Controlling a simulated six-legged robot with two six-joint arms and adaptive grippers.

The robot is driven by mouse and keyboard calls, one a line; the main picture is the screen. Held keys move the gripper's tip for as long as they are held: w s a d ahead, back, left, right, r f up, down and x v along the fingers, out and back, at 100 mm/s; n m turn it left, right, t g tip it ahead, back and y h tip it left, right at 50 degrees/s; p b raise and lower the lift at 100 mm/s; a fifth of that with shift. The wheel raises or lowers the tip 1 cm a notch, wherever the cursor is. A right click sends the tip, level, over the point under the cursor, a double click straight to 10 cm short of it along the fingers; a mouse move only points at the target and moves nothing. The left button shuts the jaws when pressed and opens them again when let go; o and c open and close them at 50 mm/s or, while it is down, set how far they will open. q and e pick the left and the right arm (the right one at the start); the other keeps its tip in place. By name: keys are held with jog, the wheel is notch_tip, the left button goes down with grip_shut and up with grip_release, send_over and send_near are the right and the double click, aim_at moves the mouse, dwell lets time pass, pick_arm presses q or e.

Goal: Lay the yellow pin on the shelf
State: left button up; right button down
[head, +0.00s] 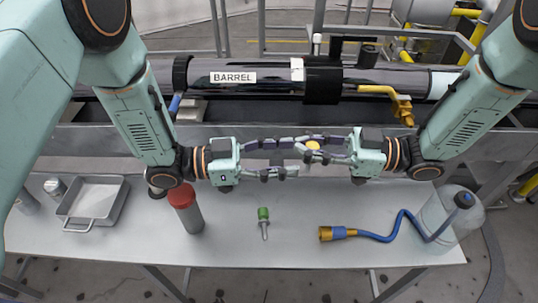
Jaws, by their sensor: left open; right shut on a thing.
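A small yellow piece (313,145), seemingly the yellow pin, shows between the fingers of my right gripper (308,151). The gripper is shut on it, and the fingers hide most of it. My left gripper (288,157) is open, with its fingers spread and their tips close to the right gripper's tips. I cannot tell whether they touch. Both grippers are in front of the barrel, over the back part of a light grey shelf-like bench (330,205).
The dark tube labelled BARREL (270,77) lies behind, with a yellow lever (385,93). On the bench are a metal tray (92,203), a red-capped cylinder (187,210), a green-handled tool (263,220), a blue hose (385,238) and a clear jar (440,212). Bench space between them is clear.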

pick_arm(q)
jog(key=shift+w+d, duration=0.2)
jog(key=shift+d, duration=1)
jog(key=shift+w+d, duration=0.15)
jog(key=shift+d, duration=1.05)
jog(key=shift+w, duration=0.1)
grip_shut()
pick_arm(e)
jog(key=c, duration=1.1)
grip_release()
jog(key=shift+d, duration=0.1)
